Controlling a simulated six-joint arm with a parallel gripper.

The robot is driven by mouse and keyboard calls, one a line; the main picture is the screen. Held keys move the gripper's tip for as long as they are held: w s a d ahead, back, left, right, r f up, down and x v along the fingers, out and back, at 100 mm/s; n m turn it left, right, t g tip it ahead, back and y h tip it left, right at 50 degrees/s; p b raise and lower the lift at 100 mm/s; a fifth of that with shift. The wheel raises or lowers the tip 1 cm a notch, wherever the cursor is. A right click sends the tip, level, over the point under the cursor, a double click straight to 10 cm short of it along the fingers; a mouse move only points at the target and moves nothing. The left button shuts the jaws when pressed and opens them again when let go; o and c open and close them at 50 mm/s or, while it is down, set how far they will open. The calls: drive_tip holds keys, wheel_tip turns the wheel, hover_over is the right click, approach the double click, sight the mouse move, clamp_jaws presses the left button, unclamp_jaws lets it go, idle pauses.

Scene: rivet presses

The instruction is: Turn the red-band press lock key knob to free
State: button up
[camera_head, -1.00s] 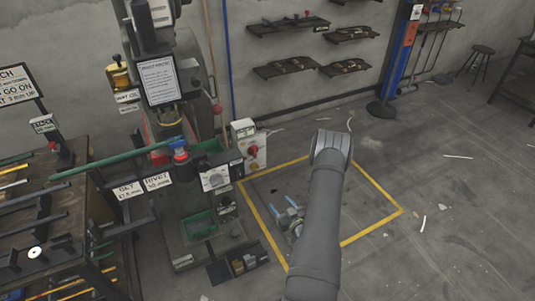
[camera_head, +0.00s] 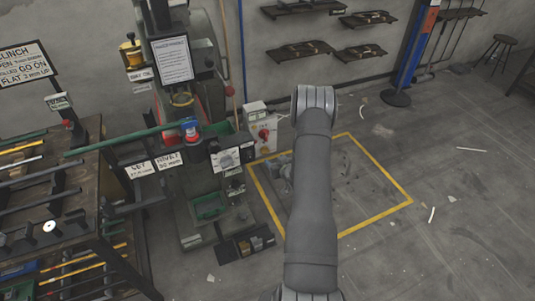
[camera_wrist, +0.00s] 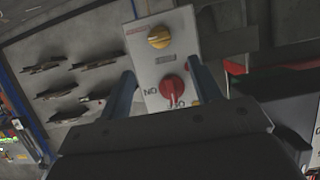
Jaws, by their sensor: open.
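A white control box (camera_head: 262,128) with a red knob (camera_head: 264,133) stands right of the green press (camera_head: 205,190). In the wrist view the box face (camera_wrist: 163,58) is tilted, with a yellow knob (camera_wrist: 159,37) above and the red knob (camera_wrist: 172,90) below, beside partly readable lettering. My gripper (camera_wrist: 161,66) is open. Its two blue fingers appear on either side of the box face, with the red knob between them in the picture. No contact is visible, and the distance is unclear. In the head view my arm hides the fingers. I cannot tell which knob is the lock key.
A green bar (camera_head: 125,142) reaches left over a rack (camera_head: 50,215) of rods. A yellow floor outline (camera_head: 375,228) surrounds mostly clear floor. Wall shelves (camera_head: 300,49) hang behind.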

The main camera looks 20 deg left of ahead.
sight(266, 151)
drive_tip(key=x, duration=0.9)
drive_tip(key=shift+w+a+f, duration=0.15)
drive_tip(key=shift+w+a, duration=0.1)
drive_tip(key=c, duration=1)
